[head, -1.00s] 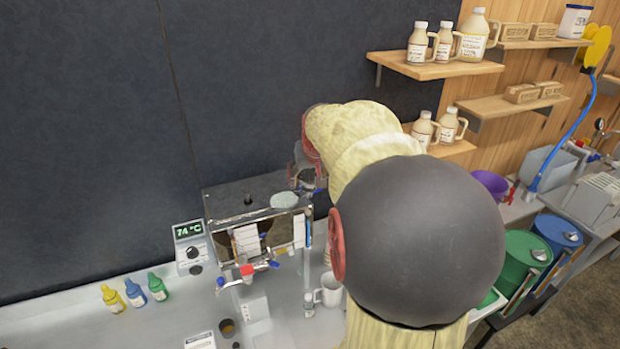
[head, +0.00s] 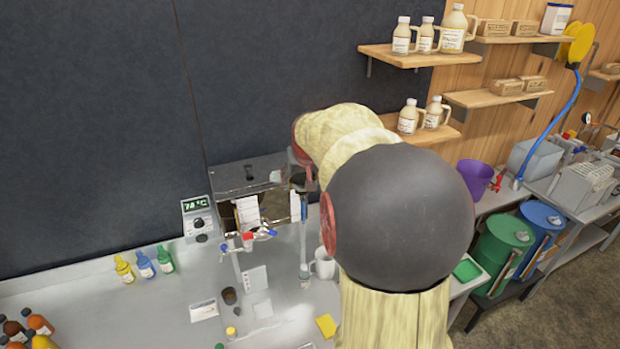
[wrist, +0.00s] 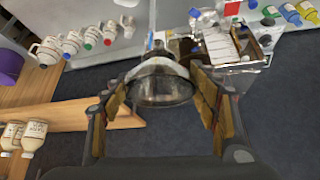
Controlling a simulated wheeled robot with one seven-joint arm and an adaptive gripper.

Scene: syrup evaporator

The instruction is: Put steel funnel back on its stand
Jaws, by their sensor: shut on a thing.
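The steel funnel (wrist: 162,82) sits between the two fingers of my gripper (wrist: 162,92) in the wrist view, with its wide mouth toward the camera's lower side. The fingers are shut on it from both sides. In the head view my gripper (head: 304,180) is at the right end of the evaporator, partly behind my arm, and the funnel is mostly hidden there. A thin upright rod (head: 303,240) shows below the gripper. I cannot tell whether it belongs to the funnel's stand, and I cannot pick out the stand.
The steel evaporator (head: 235,178) stands left of my gripper, with a temperature display (head: 197,205) beside it. A white mug (head: 322,265) stands close to my arm. Small bottles (head: 145,264) stand at left. A low shelf (head: 440,138) with jugs is at right.

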